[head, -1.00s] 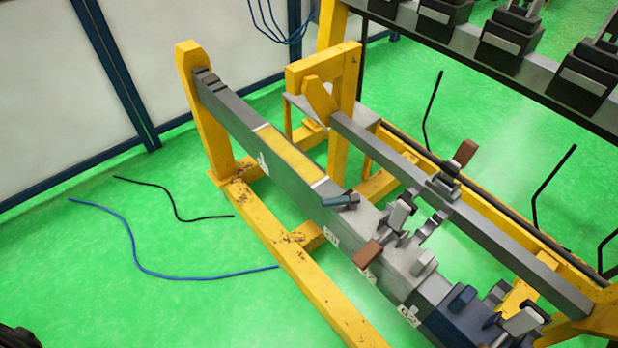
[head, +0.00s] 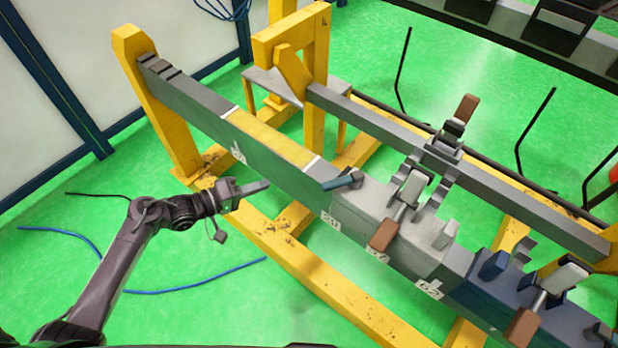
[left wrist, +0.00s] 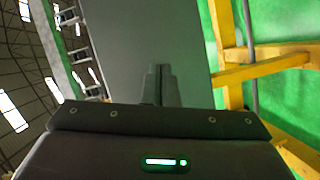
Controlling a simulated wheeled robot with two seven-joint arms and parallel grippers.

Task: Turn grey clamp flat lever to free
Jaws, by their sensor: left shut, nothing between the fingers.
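The grey clamp (head: 405,228) sits on the dark grey beam (head: 200,115) of the yellow frame. A lever with a brown handle (head: 384,235) slants down across its front. A short teal-grey flat lever (head: 343,180) lies on top at the clamp's left end. Which of these is the task's lever I cannot tell for sure. My left gripper (head: 264,186) is shut and empty, left of the clamp and in front of the beam's side, apart from both levers. Its closed fingers show in the left wrist view (left wrist: 160,84) before a grey surface. My right gripper is not in view.
A blue clamp (head: 500,280) with another brown-handled lever stands right of the grey one. A second, parallel beam (head: 370,120) with an upright brown-handled lever (head: 466,108) runs behind. Yellow frame beams (head: 285,245) cross the floor below. Cables lie on the green floor at left.

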